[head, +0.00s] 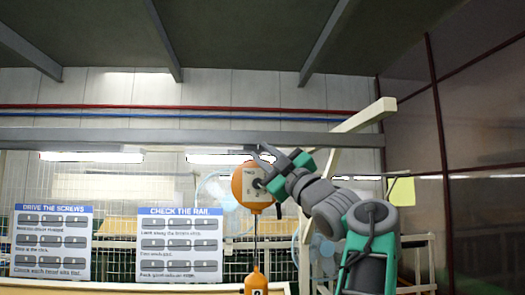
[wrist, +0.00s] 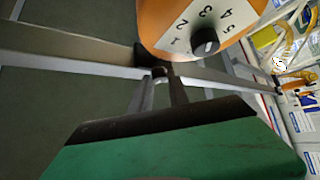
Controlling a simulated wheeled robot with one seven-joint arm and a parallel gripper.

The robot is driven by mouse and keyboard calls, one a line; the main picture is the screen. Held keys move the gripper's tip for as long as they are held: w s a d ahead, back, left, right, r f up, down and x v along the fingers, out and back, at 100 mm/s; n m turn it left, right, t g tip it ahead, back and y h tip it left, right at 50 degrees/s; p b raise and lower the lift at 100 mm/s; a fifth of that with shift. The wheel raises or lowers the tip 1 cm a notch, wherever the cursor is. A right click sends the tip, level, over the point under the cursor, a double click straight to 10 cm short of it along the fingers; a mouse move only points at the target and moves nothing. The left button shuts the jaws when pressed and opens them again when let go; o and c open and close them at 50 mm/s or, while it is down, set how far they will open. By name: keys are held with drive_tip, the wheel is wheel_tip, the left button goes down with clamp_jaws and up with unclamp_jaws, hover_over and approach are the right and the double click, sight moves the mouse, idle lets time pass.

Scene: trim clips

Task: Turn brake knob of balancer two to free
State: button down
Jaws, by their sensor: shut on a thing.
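In the wrist view the balancer (wrist: 160,18) shows a numbered plate with a black dial (wrist: 205,42). My gripper (wrist: 160,76) is at the balancer's edge, beside the plate and apart from the dial. Its fingertips are closed together on a small dark part, seemingly the brake knob (wrist: 148,56), mostly hidden by the fingers. In the head view my gripper (head: 263,153) reaches the balancer's top from the right. The knob's markings cannot be read.
A cream post and brace (head: 350,125) stand close behind my arm. An orange block (head: 256,284) hangs on a cable below. Two instruction boards (head: 180,245) are at left. Open air lies left of the balancer.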

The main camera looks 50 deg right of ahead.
drive_tip(key=shift+s+r+n+y, duration=0.1)
drive_tip(key=shift+r+n+y, duration=0.2)
drive_tip(key=shift+n, duration=0.2)
drive_tip(key=shift+a, duration=0.1)
drive_tip(key=c, duration=1.2)
unclamp_jaws()
drive_tip(key=shift+f, duration=0.2)
drive_tip(key=shift+c, duration=0.2)
drive_tip(key=b+v, duration=0.4)
drive_tip(key=v, duration=0.3)
drive_tip(key=shift+s, duration=0.35)
drive_tip(key=shift+w+f, duration=0.15)
